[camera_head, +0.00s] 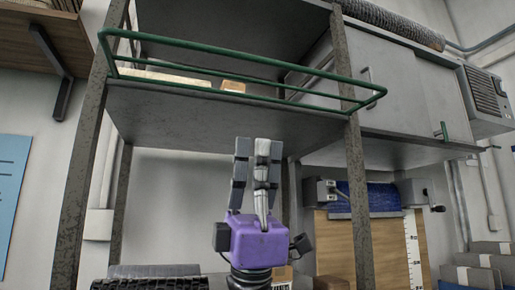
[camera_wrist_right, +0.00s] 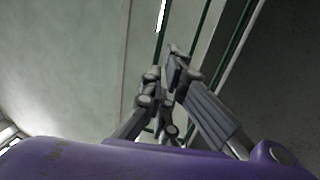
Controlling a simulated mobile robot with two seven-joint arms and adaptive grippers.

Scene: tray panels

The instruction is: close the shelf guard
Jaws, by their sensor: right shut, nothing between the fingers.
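The shelf guard (camera_head: 240,61) is a green tubular rail frame along the front of the upper grey shelf (camera_head: 205,112). Its upper bar stands above and forward of its lower bar, so it looks tilted outward, and its right corner juts past the right post. My right gripper (camera_head: 252,145), with a purple body, points upward below the shelf's front edge, fingers together and empty. It appears apart from the guard. In the right wrist view the fingers (camera_wrist_right: 172,68) point toward green bars (camera_wrist_right: 236,48) along the shelf edge. My left gripper is not in view.
Small boxes (camera_head: 233,86) lie on the shelf behind the guard. Grey metal posts (camera_head: 346,80) flank the shelf. A grey cabinet (camera_head: 400,95) stands at right, above a blue roller device (camera_head: 372,198). The space just under the shelf around my gripper looks free.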

